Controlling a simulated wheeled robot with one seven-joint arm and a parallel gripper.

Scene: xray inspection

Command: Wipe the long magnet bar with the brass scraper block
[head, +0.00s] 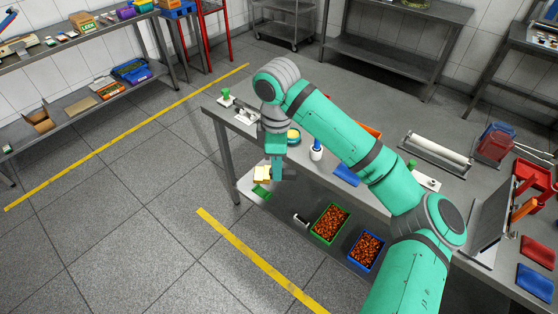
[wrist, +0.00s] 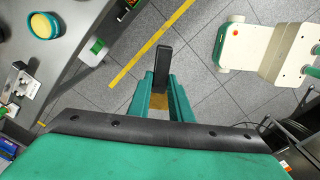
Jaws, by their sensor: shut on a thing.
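My gripper (head: 277,174) hangs at the front edge of the workbench, pointing down, in the head view. It is shut on the brass scraper block, whose brass-coloured part (wrist: 158,102) shows between the fingers in the wrist view. A dark piece (wrist: 162,65) stands out beyond it, apparently part of the same thing. A pale yellow piece (head: 262,174) shows beside the fingers in the head view; I cannot tell whether it is held. A long silvery bar (head: 437,152), apparently the long magnet bar, lies in a dark tray on the bench, right of my arm and apart from my gripper.
A round green and yellow container (head: 293,136) and a white bottle with a blue top (head: 316,150) stand on the bench near my arm. A green bin (head: 329,222) and a blue bin (head: 366,250) sit on the lower shelf. Left floor is clear.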

